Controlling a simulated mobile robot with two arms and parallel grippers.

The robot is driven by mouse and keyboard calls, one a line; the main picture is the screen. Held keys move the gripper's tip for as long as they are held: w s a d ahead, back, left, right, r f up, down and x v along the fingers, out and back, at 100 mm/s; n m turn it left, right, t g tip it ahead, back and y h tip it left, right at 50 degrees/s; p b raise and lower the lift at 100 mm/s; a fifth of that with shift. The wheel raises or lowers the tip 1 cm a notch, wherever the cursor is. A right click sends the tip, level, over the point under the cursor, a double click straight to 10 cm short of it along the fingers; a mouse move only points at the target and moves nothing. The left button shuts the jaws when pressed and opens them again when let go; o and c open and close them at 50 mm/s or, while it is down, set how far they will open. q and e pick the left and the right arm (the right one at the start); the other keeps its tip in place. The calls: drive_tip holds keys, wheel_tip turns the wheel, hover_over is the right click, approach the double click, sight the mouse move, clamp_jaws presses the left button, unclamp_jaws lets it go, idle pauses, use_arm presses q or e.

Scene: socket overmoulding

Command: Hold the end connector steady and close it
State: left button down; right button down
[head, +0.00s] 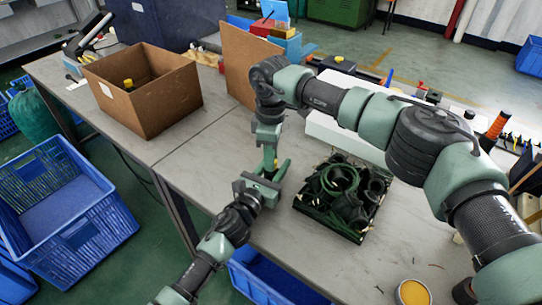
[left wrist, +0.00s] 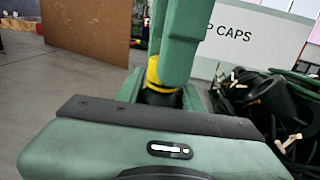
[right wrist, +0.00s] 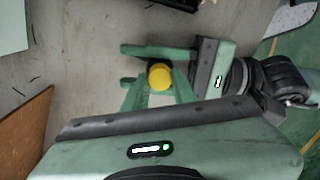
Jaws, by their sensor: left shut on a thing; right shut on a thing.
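The end connector shows in the left wrist view as a black body (left wrist: 160,97) with a yellow part (left wrist: 153,74) above it. In the right wrist view its round yellow end (right wrist: 160,76) shows between the fingers of both grippers. My left gripper (head: 275,170) reaches in from the side and is shut on the connector. It also shows in the right wrist view (right wrist: 150,68). My right gripper (head: 269,157) points down from above and is shut on the connector's upper, yellow part. The fingers hide most of the connector in the head view.
A black tray (head: 350,236) of dark coiled parts stands right of the grippers. A white box lettered "CAPS" (left wrist: 235,40) is behind. A cardboard box (head: 150,108) stands at the left, and a yellow tin (head: 413,292) at the lower right. Bare tabletop (head: 205,165) lies left of the grippers.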

drive_tip(key=m, duration=0.4)
drive_tip(key=shift+m, duration=0.4)
drive_tip(key=c, duration=1.1)
unclamp_jaws()
drive_tip(key=shift+c, duration=0.2)
drive_tip(key=shift+r, duration=2.25)
drive_tip(key=shift+c, duration=0.5)
